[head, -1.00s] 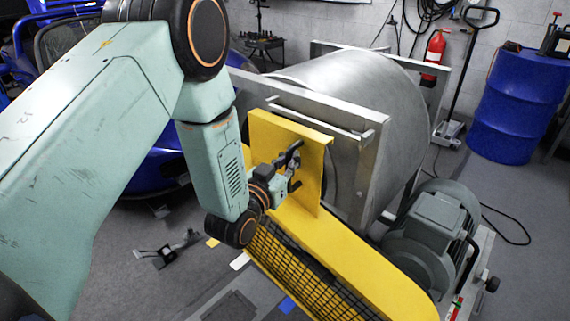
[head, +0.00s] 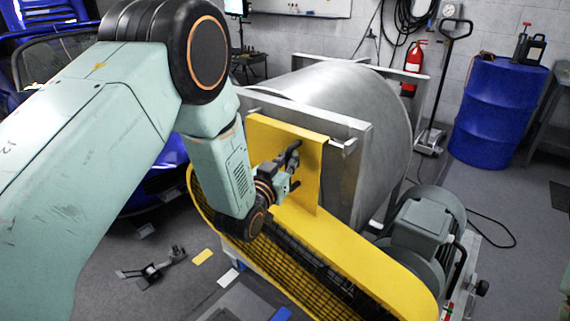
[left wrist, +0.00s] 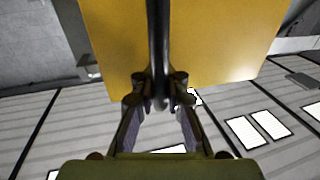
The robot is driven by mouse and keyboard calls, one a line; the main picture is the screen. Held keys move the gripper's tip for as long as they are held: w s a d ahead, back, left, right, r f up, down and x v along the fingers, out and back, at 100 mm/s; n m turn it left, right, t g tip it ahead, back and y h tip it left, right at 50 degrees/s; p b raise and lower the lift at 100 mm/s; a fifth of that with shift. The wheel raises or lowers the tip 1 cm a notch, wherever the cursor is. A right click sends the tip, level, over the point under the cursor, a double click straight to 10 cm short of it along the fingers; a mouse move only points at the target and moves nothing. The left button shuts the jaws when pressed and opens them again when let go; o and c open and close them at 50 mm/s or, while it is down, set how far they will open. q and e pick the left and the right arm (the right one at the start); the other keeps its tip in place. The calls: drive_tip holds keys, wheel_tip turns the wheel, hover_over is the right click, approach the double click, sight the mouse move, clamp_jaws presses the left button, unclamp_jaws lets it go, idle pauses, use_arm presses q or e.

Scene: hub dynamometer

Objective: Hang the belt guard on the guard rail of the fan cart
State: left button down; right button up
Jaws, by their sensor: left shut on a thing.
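The belt guard, a yellow plate (head: 306,164) with a folded top lip and a dark handle, stands upright against the frame of the fan cart (head: 362,177). Its lip covers most of the guard rail; the rail's right end (head: 343,148) shows beside it. I cannot tell whether the lip rests on the rail. My left gripper (head: 291,168) is shut on the handle at the plate's front. In the left wrist view, the fingers (left wrist: 158,98) close around the dark handle bar, with the yellow plate (left wrist: 215,40) behind. My right gripper is not in view.
A long yellow mesh-sided cover (head: 352,258) lies below the plate, with a grey motor (head: 420,228) to its right. A large metal drum (head: 385,110) is behind the frame. A blue barrel (head: 498,110) stands at the back right.

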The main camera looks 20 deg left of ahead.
sight(299, 152)
use_arm(q)
drive_tip(key=shift+w+d+r+b, duration=0.1)
drive_tip(key=shift+w+d+b, duration=0.15)
drive_tip(key=shift+w, duration=0.35)
drive_tip(key=shift+w+d+f+b, duration=0.1)
drive_tip(key=shift+w+d+b, duration=0.1)
drive_tip(key=shift+w, duration=0.45)
drive_tip(key=shift+w+d+r+b, duration=0.1)
drive_tip(key=shift+w+d+b, duration=0.15)
drive_tip(key=shift+w, duration=0.35)
drive_tip(key=shift+a+f+b, duration=0.1)
drive_tip(key=shift+f+b, duration=0.3)
drive_tip(key=shift+f, duration=0.15)
drive_tip(key=c, duration=1.4)
unclamp_jaws()
drive_tip(key=shift+s, duration=0.15)
drive_tip(key=shift+o, duration=0.6)
drive_tip(key=shift+f, duration=0.15)
